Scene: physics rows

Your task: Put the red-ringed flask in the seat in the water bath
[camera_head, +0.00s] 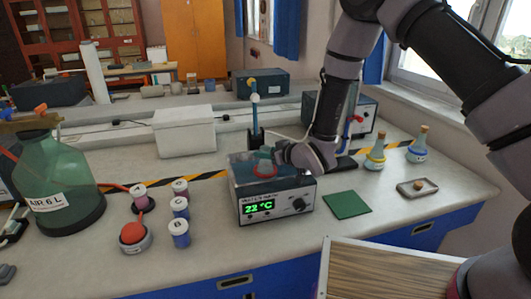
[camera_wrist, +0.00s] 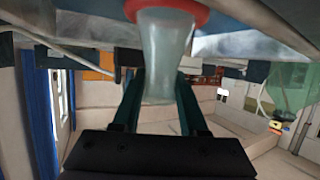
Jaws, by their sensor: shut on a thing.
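The red-ringed flask shows in the wrist view (camera_wrist: 165,50), its pale, see-through neck between my two teal fingers and its red ring (camera_wrist: 170,12) at the top edge. My gripper (camera_head: 268,154) is shut on the flask's neck, over the water bath (camera_head: 282,203). In the head view the red ring (camera_head: 263,168) shows at the bath's open top, within its clear walls. The bath's front display reads 22 °C. The flask's lower body is mostly hidden, so I cannot tell whether it rests in the seat.
A yellow-ringed flask (camera_head: 375,156) and a blue-ringed flask (camera_head: 418,149) stand to the right, near a small tray (camera_head: 405,190). A green mat (camera_head: 346,205) lies bare beside the bath. Several small jars (camera_head: 180,232) and a large green bottle (camera_head: 62,190) stand left.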

